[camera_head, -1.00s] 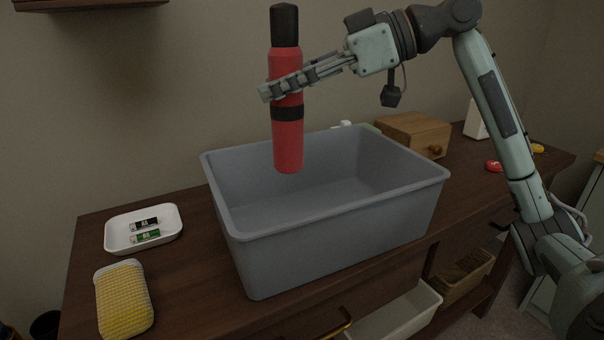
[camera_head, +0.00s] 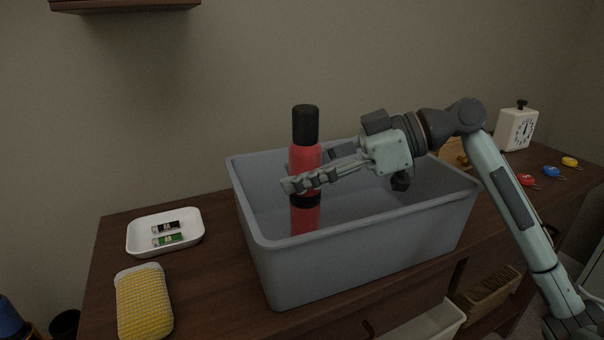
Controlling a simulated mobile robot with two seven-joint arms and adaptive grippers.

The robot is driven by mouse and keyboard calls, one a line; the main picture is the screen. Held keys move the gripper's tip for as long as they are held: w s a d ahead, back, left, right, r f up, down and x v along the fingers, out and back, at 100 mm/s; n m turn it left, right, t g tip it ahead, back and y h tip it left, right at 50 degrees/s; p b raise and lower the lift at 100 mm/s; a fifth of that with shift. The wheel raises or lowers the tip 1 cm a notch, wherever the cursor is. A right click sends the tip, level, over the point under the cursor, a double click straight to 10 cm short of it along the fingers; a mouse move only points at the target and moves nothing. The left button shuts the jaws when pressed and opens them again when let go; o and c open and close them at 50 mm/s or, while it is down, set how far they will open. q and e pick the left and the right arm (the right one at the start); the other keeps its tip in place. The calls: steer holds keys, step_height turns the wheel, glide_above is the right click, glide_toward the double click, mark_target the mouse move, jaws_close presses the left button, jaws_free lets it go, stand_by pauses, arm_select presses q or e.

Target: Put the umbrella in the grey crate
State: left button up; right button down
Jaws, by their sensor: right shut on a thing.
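The folded red umbrella (camera_head: 305,157) with a black handle stands upright in my right gripper (camera_head: 310,181). The right gripper is shut around its middle, near the black band. The umbrella's lower part is down inside the grey crate (camera_head: 370,254), and its top rises above the rim. I cannot tell whether its lower end touches the crate floor. The crate stands on the dark wooden dresser. My left gripper is not in view.
A white tray (camera_head: 138,236) with two batteries and a yellow sponge (camera_head: 144,302) lie left of the crate. A wooden box (camera_head: 454,152) is partly hidden behind my arm. A white clock (camera_head: 517,129) and several small coloured items stand at the right.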

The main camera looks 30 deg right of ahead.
steer(key=shift+f, duration=0.1)
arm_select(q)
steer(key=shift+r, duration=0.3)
arm_select(e)
steer(key=c, duration=0.9)
jaws_free()
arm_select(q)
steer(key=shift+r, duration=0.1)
arm_select(e)
steer(key=shift+d+r, duration=0.2)
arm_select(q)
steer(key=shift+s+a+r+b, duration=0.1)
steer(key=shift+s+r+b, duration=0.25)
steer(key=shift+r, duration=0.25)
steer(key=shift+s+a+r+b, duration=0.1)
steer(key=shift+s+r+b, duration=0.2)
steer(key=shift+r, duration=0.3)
arm_select(e)
steer(key=v, duration=1.1)
steer(key=shift+s+d+r, duration=0.15)
steer(key=shift+s+d, duration=0.05)
steer(key=shift+s, duration=0.1)
